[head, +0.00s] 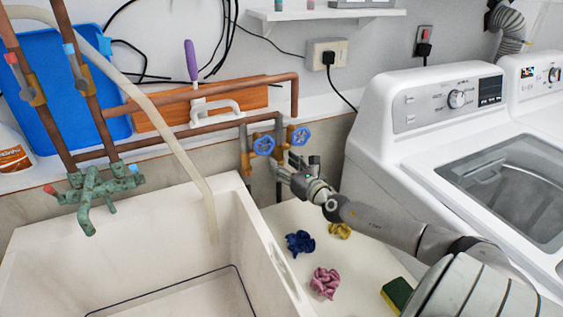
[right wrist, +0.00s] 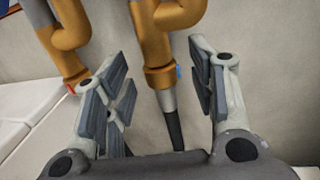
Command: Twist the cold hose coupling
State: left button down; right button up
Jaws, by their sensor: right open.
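The cold hose coupling (right wrist: 160,77) is a brass fitting with a blue mark, under a bent brass valve. A grey sleeve (right wrist: 168,102) and dark hose hang below it. My right gripper (right wrist: 157,85) is open, with one finger on each side of the coupling in the right wrist view. Clear gaps show on both sides, and nothing is held. In the head view my right gripper (head: 291,168) is just below the two blue-handled valves (head: 263,146), and it hides the coupling there. My left gripper is not in view.
A second brass valve (right wrist: 70,45) with a red mark stands left of the cold one. The white sink (head: 232,215) is left of my arm, the washing machine (head: 425,105) right.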

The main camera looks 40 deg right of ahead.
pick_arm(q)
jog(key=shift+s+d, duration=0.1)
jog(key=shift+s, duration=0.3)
pick_arm(e)
jog(key=shift+w+d, duration=0.1)
jog(key=shift+w, duration=0.8)
jog(key=c, duration=1)
jog(key=shift+r+p, duration=0.15)
jog(key=shift+p, duration=0.5)
jog(key=m+h+p, duration=0.1)
jog(key=p, duration=0.1)
jog(key=m+h+p, duration=0.1)
jog(key=h+p, duration=0.1)
jog(key=m+g+h+p, duration=0.1)
jog(key=p, duration=0.1)
jog(key=shift+a, duration=0.25)
jog(key=shift+w+a+m+g+h+p, duration=0.1)
jog(key=shift+m+g+h+p, duration=0.6)
jog(key=shift+h+p, duration=0.4)
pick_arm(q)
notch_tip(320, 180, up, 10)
pick_arm(e)
jog(key=shift+m+g+h, duration=0.6)
jog(key=shift+m+h, duration=0.2)
jog(key=shift+h, duration=0.3)
